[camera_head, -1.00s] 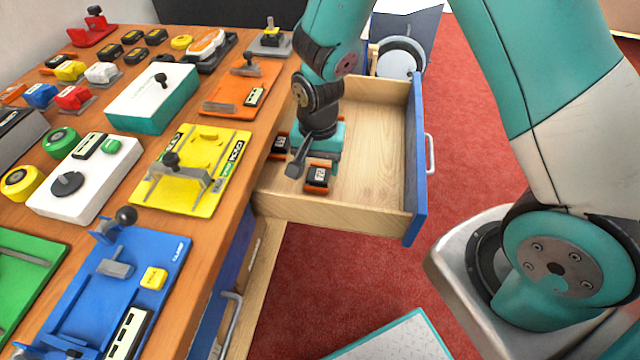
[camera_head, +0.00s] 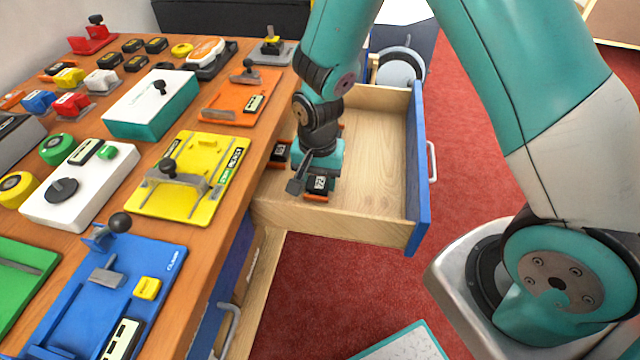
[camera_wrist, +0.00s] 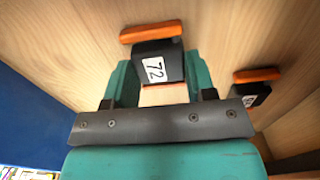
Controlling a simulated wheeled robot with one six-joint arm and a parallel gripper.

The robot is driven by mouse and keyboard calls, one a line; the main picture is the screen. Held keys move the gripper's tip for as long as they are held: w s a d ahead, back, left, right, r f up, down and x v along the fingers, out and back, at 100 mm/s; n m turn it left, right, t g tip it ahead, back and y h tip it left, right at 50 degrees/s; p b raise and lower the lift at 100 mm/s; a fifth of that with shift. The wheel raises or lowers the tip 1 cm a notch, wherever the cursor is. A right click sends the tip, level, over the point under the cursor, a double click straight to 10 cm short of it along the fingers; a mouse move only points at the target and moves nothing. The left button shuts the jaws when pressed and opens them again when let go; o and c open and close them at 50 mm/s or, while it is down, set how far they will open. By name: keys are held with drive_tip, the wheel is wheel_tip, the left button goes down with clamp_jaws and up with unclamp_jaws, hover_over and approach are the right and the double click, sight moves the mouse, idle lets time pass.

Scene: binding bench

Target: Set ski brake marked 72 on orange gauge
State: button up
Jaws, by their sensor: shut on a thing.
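The ski brake marked 72 (camera_wrist: 155,68) is black with an orange end and a white label, and sits in the open wooden drawer. In the wrist view it lies between the teal fingers of my gripper (camera_wrist: 160,85), which are shut on it. In the head view the brake (camera_head: 319,184) shows at the near side of my gripper (camera_head: 322,172), partly hidden by it. The orange gauge (camera_head: 238,97) is a flat plate with a dark-knobbed clamp and a pale label, on the bench left of the drawer.
A second black and orange brake (camera_head: 279,152) lies in the drawer, close left of my gripper; its label is unreadable. The drawer's blue front (camera_head: 417,170) and wooden walls surround my gripper. Yellow (camera_head: 203,205) and blue (camera_head: 150,262) gauges stand nearer on the bench.

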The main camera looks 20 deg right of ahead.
sight(318, 182)
drive_tip(key=shift+r, duration=0.1)
drive_tip(key=shift+r+p, duration=2.65)
drive_tip(key=shift+r, duration=0.25)
